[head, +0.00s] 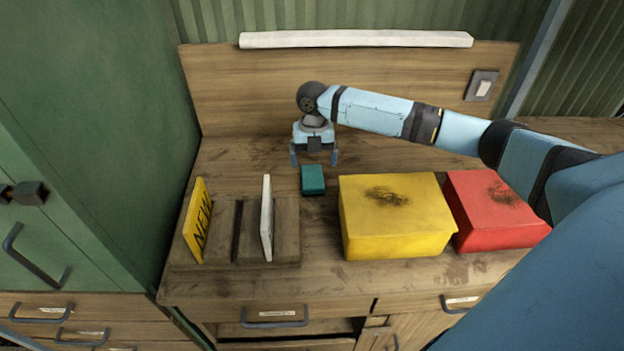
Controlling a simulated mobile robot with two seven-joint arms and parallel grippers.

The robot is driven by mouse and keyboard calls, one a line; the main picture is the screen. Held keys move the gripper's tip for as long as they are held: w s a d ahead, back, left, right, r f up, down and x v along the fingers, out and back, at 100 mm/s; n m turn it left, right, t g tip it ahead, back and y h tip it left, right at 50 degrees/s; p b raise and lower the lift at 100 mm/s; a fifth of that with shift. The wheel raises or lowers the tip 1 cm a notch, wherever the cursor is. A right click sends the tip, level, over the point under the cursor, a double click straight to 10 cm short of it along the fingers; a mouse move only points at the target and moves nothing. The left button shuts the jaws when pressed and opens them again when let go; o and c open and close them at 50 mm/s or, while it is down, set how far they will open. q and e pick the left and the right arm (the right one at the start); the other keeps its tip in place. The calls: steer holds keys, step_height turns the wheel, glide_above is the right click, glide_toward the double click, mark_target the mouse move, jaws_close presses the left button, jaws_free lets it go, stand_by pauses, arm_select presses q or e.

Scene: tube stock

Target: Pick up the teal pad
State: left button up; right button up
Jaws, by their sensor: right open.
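The teal pad (312,180) is a small block on the wooden worktop, just behind the gap between the wooden rack and the yellow box. My right gripper (314,160) points down above and slightly behind the pad, its two fingers spread. It is open, with nothing seen between the fingers. I cannot tell how high the fingertips are above the pad. My left gripper is not in view.
A wooden rack (285,250) at left holds an upright yellow sign (197,222) and a white panel (267,218). A yellow box (395,220) and a red box (492,212) stand right. A green cabinet (95,110) borders the left. Worktop behind the rack is clear.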

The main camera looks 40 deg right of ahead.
mark_target(312, 176)
steer(key=shift+s+a+f+p, duration=0.1)
steer(key=shift+a+f+p, duration=0.1)
steer(key=shift+f, duration=1.15)
steer(key=shift+s+a+f+p, duration=0.1)
steer(key=shift+a+f, duration=0.05)
steer(key=shift+f, duration=1.15)
steer(key=c, duration=1)
steer(key=shift+c, duration=0.2)
step_height(312, 176, up, 20)
steer(key=shift+o, duration=0.4)
